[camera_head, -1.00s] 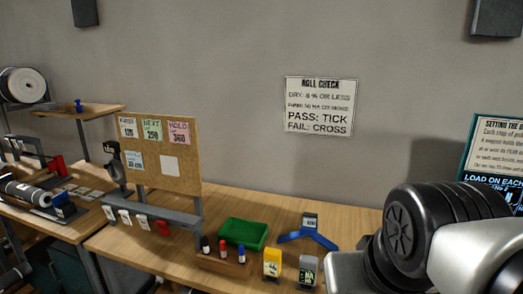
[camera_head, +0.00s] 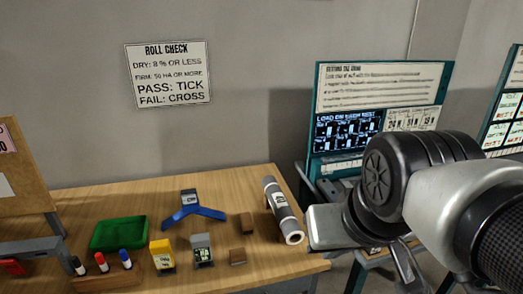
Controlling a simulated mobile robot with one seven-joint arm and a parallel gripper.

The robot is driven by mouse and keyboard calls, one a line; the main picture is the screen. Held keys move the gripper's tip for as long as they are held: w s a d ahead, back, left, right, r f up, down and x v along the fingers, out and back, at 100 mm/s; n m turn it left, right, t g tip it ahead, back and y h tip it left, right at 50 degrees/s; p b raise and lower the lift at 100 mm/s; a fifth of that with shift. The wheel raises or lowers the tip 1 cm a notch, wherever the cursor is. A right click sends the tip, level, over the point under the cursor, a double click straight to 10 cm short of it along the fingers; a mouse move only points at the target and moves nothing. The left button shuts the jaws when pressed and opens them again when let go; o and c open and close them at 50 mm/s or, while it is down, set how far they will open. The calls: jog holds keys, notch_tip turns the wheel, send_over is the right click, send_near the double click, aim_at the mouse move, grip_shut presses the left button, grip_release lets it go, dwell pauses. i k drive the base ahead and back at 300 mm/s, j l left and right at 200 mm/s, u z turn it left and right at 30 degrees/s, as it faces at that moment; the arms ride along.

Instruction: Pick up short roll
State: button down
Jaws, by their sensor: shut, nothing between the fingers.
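A grey roll (camera_head: 283,207) with a pale label on its side lies near the right end of the wooden table. Its near end shows a pale ring around a dark core. It is the only roll in view now, and I cannot tell whether it is the short one. My silver and black arm (camera_head: 440,195) fills the right side, with its leftmost silver part just right of the roll's near end in the picture. I cannot make out any gripper fingers.
A teal-framed board (camera_head: 380,100) stands beyond the table's right end.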

aim_at(290, 227)
jog(key=u, duration=3.15)
jog(key=z, duration=3.15)
jog(key=i+l+u, duration=0.3)
jog(key=u, duration=0.15)
jog(key=i+l+u, duration=0.4)
jog(key=k, duration=0.1)
